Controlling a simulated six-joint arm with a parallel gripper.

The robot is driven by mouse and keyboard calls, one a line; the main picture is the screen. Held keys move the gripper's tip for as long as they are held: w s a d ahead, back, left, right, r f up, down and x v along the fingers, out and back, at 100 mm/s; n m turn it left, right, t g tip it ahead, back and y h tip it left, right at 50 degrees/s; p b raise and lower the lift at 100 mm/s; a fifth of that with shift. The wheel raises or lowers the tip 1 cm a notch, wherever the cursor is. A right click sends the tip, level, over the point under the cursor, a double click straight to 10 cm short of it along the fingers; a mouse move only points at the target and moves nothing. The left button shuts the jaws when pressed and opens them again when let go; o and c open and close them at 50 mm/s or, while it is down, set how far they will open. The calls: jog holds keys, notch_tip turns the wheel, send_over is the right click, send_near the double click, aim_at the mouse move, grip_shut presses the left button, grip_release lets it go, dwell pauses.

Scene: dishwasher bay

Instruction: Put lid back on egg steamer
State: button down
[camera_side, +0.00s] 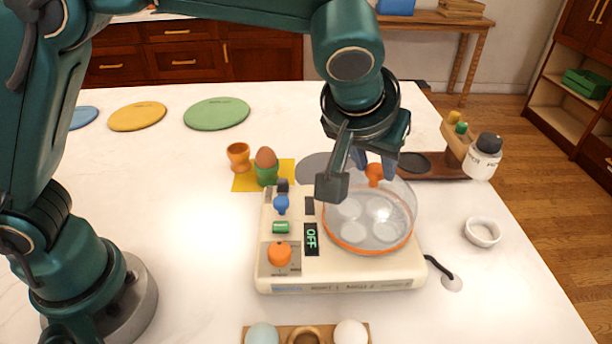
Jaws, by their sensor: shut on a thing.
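The egg steamer (340,278) is a cream base on the white counter, with an orange knob, a green switch, a blue lever and a display reading OFF on its left part. The clear domed lid (401,222) with an orange rim and an orange knob (374,171) is over the round cooking area at its right. Pale round shapes show through the lid. My gripper (373,172) points down from above and is shut on the lid's knob. The lid looks level; I cannot tell whether its rim touches the base.
An orange egg cup (238,157) and a green cup with a brown egg (266,166) stand behind left. An egg holder (307,336) is in front. A small white bowl (482,232), a cord (440,268) and a bottle (483,157) are at right. The left counter has free room.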

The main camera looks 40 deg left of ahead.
dwell(0.4)
grip_release()
jog(key=shift+r, duration=0.1)
jog(key=shift+r, duration=3.4)
grip_shut()
jog(key=shift+f, duration=0.75)
